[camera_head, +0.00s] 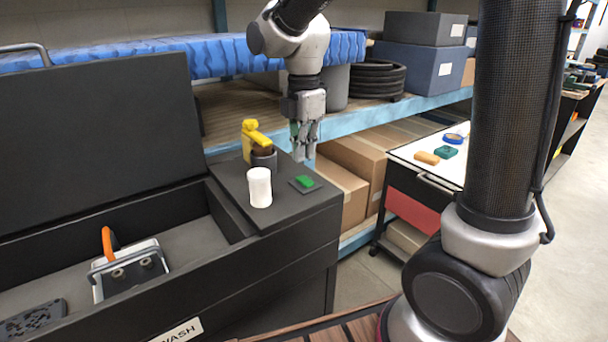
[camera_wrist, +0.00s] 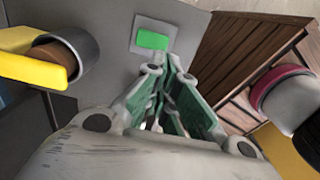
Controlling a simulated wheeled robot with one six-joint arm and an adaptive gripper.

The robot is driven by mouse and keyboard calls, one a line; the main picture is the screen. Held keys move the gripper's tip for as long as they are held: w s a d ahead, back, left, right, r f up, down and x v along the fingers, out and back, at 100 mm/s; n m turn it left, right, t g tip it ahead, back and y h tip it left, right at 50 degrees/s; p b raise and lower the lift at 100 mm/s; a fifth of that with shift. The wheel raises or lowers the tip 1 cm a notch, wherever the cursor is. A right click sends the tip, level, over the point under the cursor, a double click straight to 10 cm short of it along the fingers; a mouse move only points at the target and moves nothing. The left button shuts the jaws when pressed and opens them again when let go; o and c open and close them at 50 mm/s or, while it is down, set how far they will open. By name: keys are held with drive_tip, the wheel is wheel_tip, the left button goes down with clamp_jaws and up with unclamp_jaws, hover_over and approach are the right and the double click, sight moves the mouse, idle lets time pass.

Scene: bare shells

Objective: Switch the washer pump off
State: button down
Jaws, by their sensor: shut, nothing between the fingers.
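The washer (camera_head: 270,268) is a dark open-topped tank with a WASH label on its front. On its right-hand top surface is a green rocker switch (camera_head: 304,181) on a small grey plate; it also shows in the wrist view (camera_wrist: 153,39). I cannot tell which way the rocker is tipped. My gripper (camera_head: 304,157) is shut and empty, above and behind the switch in the head view. In the wrist view its fingertips (camera_wrist: 168,62) point toward the switch, apart from it as far as I can tell.
A white cylinder (camera_head: 259,187) and a dark cup with a yellow-handled thing (camera_head: 256,138) stand left of the switch. A raised lid (camera_head: 95,148) is at the left. An orange-handled part (camera_head: 128,268) lies in the tank. A shelf (camera_head: 365,125) runs behind; a white-topped cart (camera_head: 428,155) stands right.

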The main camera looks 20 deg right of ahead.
wheel_tip(320, 180, down, 6)
drive_tip(key=shift+f, duration=0.15)
drive_tip(key=shift+w, duration=0.15)
drive_tip(key=shift+w+a+r, duration=0.25)
drive_tip(key=shift+w+r, duration=0.1)
drive_tip(key=shift+w, duration=0.2)
drive_tip(key=shift+w+a+r, duration=0.1)
drive_tip(key=shift+r, duration=0.5)
wheel_tip(320, 180, up, 13)
drive_tip(key=w, duration=0.1)
drive_tip(key=shift+w+a+f, duration=0.15)
drive_tip(key=shift+w+a, duration=0.05)
drive_tip(key=shift+w, duration=0.15)
